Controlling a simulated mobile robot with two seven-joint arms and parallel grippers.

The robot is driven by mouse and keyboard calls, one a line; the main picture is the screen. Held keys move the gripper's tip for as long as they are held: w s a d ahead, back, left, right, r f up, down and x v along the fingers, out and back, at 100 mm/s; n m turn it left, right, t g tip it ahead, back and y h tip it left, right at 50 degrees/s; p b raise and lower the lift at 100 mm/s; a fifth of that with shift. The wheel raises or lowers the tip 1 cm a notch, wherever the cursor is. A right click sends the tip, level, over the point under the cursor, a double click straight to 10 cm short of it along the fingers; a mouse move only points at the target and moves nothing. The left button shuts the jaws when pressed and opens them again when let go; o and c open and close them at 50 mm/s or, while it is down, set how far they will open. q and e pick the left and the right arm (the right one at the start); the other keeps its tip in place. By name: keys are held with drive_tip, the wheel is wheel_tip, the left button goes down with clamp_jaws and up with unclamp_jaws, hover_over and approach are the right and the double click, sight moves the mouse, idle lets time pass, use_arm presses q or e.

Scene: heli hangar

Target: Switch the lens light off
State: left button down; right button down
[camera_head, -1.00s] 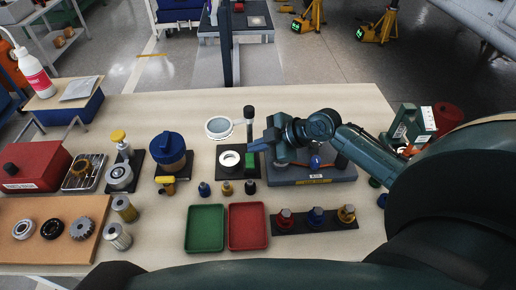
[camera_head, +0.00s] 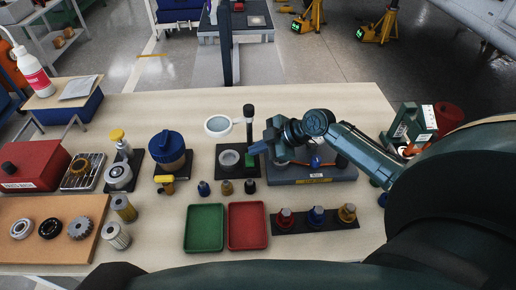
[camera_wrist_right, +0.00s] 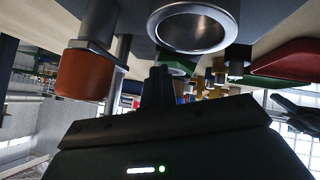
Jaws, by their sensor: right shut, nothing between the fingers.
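The lens stand has a dark base (camera_head: 224,174), a dark post (camera_head: 249,115), a round white-rimmed lens (camera_head: 218,125) and a ring (camera_head: 229,158) on the base. The ring looks grey and unlit. A small green part (camera_head: 251,160) sits at the base's right side. My right gripper (camera_head: 254,149) is shut and empty, its tips just above or at the green part; contact is not clear. In the right wrist view, my shut fingers (camera_wrist_right: 160,88) are near a metal-rimmed ring (camera_wrist_right: 194,28). My left gripper is not in view.
Right of the stand is a grey fixture (camera_head: 312,176), partly under my right arm. In front are small bottles (camera_head: 227,187), a green tray (camera_head: 204,228) and a red tray (camera_head: 248,226). A blue-topped container (camera_head: 167,151) stands to the left. The table's back area is clear.

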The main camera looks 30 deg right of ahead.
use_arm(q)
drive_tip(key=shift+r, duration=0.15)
use_arm(e)
drive_tip(key=shift+s, duration=0.1)
drive_tip(key=shift+s+a+r+p, duration=0.1)
drive_tip(key=shift+s+a+p, duration=0.25)
drive_tip(key=shift+s+p, duration=0.3)
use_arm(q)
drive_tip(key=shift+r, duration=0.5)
